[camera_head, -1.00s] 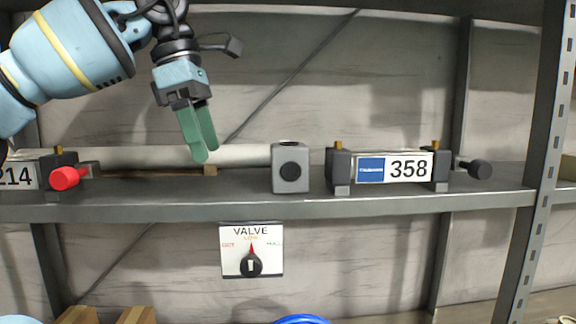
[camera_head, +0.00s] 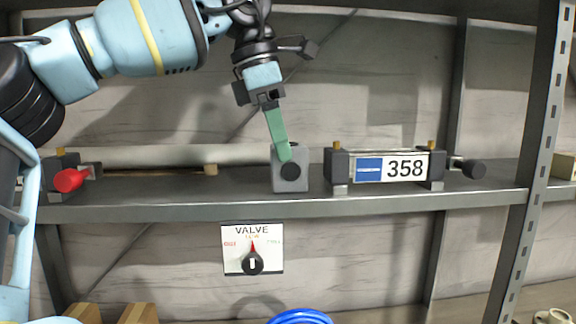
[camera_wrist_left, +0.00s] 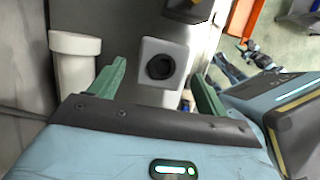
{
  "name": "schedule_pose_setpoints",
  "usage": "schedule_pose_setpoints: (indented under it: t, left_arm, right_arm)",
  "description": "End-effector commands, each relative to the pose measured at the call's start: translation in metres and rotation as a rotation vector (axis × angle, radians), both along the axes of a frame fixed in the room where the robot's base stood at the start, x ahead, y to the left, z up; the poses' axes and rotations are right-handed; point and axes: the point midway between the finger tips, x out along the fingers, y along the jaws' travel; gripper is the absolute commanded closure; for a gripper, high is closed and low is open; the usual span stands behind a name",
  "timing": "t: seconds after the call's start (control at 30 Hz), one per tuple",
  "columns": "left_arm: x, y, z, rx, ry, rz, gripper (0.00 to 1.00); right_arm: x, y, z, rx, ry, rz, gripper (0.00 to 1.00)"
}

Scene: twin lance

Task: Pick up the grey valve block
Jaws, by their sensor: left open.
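The grey valve block (camera_head: 296,181) is a small cube with a round black port on its front. In the left wrist view the block (camera_wrist_left: 163,62) lies between the two spread fingertips (camera_wrist_left: 160,82), with gaps on both sides. The left gripper is open and empty. My right gripper is not in view.
The shelf (camera_head: 150,205) has a front lip. A pale pipe (camera_head: 180,156) runs left from behind the block. A red knob (camera_head: 68,180) is at left. A valve dial panel (camera_head: 252,249) hangs below.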

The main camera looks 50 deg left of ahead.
Motion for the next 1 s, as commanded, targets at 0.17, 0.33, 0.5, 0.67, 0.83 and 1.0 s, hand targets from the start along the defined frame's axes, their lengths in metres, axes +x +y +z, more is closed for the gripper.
schedule_pose_setpoints:
  t: [0.17,0.33,0.5,0.67,0.83,1.0]
  left_arm:
    - [0.007,-0.006,-0.001,0.001,0.002,0.0,0.24]
    - [0.011,-0.009,-0.028,-0.001,0.003,-0.003,0.24]
    - [0.015,-0.013,-0.045,0.0,0.002,-0.002,0.24]
    - [0.017,-0.013,-0.049,-0.001,-0.001,0.0,0.24]
    - [0.017,-0.013,-0.049,-0.001,-0.001,0.0,0.28]
    - [0.017,-0.013,-0.049,0.0,0.0,0.0,0.5]
  right_arm:
    - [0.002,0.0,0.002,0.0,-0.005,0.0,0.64]
    - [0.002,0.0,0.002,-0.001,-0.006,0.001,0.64]
    - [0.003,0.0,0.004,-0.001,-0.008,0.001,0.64]
    - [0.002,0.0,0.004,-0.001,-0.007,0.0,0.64]
    - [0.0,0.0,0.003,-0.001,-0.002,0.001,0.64]
    - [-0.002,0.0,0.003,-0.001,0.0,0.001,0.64]
